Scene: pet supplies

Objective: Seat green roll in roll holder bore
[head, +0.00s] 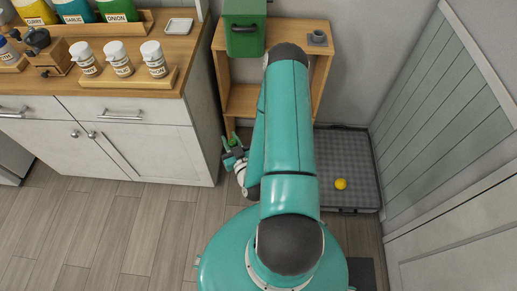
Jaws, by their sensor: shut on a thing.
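My gripper (232,155) is left of my arm, low in front of the wooden shelf unit. It is shut on a small green thing, which looks like the green roll (235,141); the fingers hide part of it. A small grey round piece with a dark opening, which looks like the roll holder (317,38), stands on the right end of the shelf unit's top. The held roll is well apart from it, lower and to the left.
A green bin (244,40) stands on the left of the wooden shelf unit (288,30). A counter (190,50) with jars is at left. A grey mat (355,165) with a yellow ball (341,184) lies at right. The wood floor at left is clear.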

